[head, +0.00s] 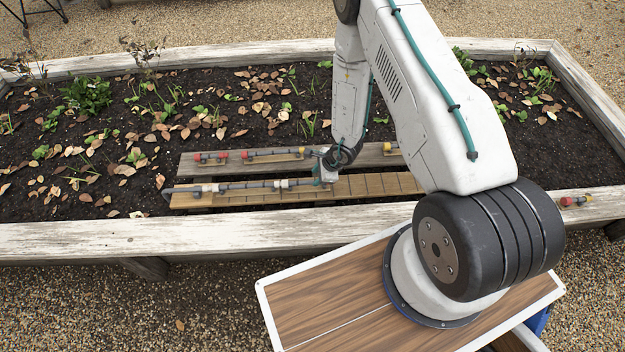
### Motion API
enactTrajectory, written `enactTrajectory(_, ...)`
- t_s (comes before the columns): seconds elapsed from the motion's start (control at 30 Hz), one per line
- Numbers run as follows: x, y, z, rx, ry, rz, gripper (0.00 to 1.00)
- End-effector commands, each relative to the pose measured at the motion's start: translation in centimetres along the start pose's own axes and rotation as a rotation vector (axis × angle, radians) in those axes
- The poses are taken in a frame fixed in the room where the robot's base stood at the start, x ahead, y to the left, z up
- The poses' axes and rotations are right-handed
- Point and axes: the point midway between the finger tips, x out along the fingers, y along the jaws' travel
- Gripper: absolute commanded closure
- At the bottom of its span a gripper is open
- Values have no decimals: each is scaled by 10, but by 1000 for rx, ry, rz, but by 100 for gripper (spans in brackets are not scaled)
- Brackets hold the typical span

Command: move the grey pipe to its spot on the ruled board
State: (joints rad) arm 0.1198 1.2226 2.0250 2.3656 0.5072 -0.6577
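A long grey pipe (235,186) with pale fittings along it and a dark elbow at its left end lies along the tan ruled board (380,184), over its left part. Whether it rests on the board or is just above it cannot be told. The board has dark cross lines and lies on the soil of the raised bed. My gripper (324,177) is low at the right end of this pipe, close to or touching it. Its fingers are too small and partly hidden by my wrist, so I cannot see if they are closed on the pipe.
A weathered grey plank (357,156) behind the ruled board carries shorter pipe pieces with red and yellow ends, including one at the left (211,156). Plants and dry leaves surround the boards.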

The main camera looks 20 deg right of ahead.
Motion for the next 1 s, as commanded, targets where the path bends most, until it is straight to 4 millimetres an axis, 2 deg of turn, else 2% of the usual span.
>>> enactTrajectory(0.1, -27, -1, 0, 0, 0, -2, 63)
enactTrajectory(0.23, -49, 0, 0, 0, 0, -1, 63)
enactTrajectory(0.5, -67, 0, 0, -2, -1, 0, 63)
enactTrajectory(0.6, -76, -9, 10, -30, -20, -14, 63)
enactTrajectory(0.67, -88, -22, 23, -72, -49, -32, 63)
enactTrajectory(0.77, -124, -48, 60, -187, -124, -72, 63)
enactTrajectory(0.9, -194, -75, 125, -407, -250, -121, 63)
enactTrajectory(1.0, -246, -79, 166, -568, -328, -136, 63)
